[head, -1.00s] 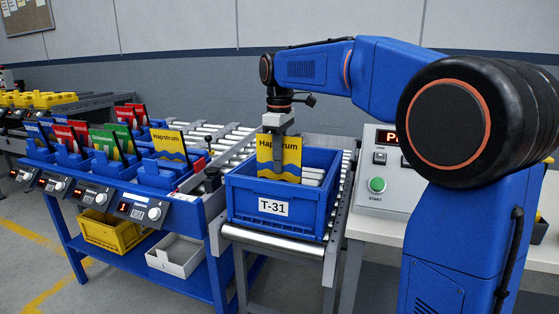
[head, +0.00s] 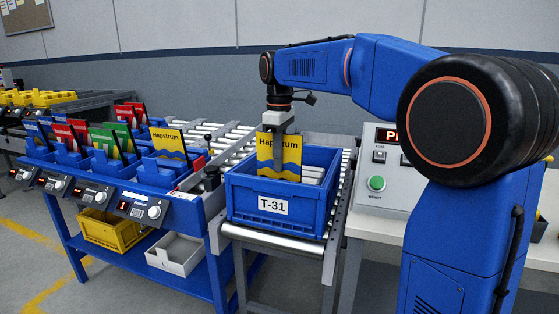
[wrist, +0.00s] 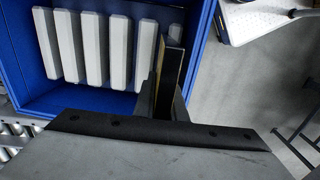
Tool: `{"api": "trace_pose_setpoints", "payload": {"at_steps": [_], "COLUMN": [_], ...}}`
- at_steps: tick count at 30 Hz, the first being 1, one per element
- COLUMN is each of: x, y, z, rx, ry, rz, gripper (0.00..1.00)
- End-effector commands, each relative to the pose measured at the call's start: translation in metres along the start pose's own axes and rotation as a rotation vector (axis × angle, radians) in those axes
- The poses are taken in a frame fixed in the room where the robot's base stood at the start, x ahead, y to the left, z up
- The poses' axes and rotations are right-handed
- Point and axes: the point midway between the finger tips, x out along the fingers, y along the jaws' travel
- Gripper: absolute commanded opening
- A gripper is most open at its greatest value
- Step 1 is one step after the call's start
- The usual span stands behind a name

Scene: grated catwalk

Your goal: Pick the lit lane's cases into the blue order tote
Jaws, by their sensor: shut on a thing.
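My gripper (head: 281,134) is shut on a yellow case marked Hapstrum (head: 279,168), with blue waves. It holds the case upright at the blue order tote (head: 250,211), labelled T-31. The case's lower part is hidden behind the tote's front wall, so I cannot tell whether it touches the bottom. In the wrist view the case (wrist: 172,68) shows edge-on between the fingers, beside pale ribs in the tote (wrist: 25,75). Another yellow Hapstrum case (head: 169,141) stands in the right-hand lane, above a red-lit display (head: 123,205) that seems to read 1.
Other lanes hold red cases (head: 77,128), green cases (head: 122,131) and blue cases. A control box (head: 377,183) with a green button stands right of the tote. A yellow bin (head: 103,229) and a white bin (head: 172,257) sit on the rack's lower shelf.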

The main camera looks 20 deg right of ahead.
Motion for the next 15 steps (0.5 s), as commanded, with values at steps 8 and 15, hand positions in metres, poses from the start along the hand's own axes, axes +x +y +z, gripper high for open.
{"api": "trace_pose_setpoints", "payload": {"at_steps": [8,15], "x": [0.0021,0.0097], "y": [0.0000,0.0000], "z": [0.0000,0.0000], "rx": [0.000,0.000], "ry": [0.000,0.000], "rz": [0.000,0.000], "gripper": [0.00,0.00]}}
